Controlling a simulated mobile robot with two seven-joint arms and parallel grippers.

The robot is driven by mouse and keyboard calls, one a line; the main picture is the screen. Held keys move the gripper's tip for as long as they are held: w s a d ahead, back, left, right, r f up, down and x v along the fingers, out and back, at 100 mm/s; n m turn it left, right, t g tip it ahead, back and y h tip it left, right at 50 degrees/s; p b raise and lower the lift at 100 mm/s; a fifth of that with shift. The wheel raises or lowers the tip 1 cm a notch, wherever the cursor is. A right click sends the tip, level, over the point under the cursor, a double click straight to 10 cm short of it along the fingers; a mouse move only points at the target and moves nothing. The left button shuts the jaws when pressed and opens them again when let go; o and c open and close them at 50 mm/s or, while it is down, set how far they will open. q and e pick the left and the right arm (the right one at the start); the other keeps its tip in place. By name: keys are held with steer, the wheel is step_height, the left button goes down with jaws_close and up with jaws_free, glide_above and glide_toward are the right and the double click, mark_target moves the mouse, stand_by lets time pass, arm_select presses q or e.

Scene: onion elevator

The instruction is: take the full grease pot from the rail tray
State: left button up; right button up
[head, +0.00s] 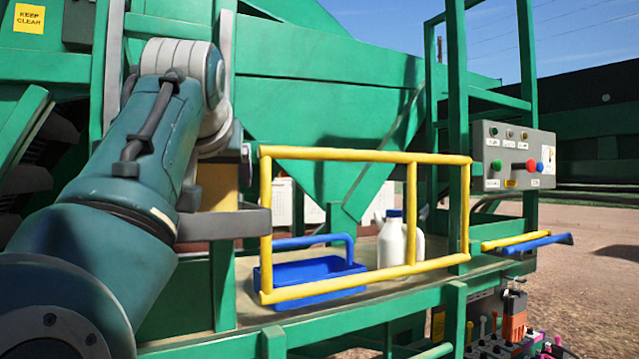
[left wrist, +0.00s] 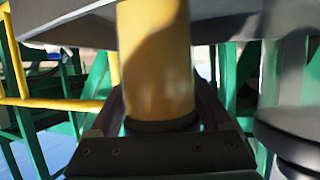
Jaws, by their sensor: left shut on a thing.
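The grease pot (left wrist: 156,60) is a yellow cylinder with a dark band at its lower end in the left wrist view. My left gripper (left wrist: 160,122) is shut on it, with dark jaw parts on both sides. In the head view the yellow pot (head: 217,187) shows beside my left arm, partly covered by the wrist. A grey tray-like band (head: 240,223) crosses just below the pot at the left end of the yellow rail. I cannot tell whether the pot still touches it. My right gripper is in neither view.
A yellow guard rail (head: 365,155) stands right of the pot. Behind it are a blue tray (head: 308,285) with a raised handle and a white jug (head: 392,243) with a blue cap. A control box (head: 519,155) hangs at the right. Green machine posts frame the area.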

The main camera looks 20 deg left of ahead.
arm_select(q)
steer(key=c, duration=0.5)
steer(key=shift+r, duration=0.1)
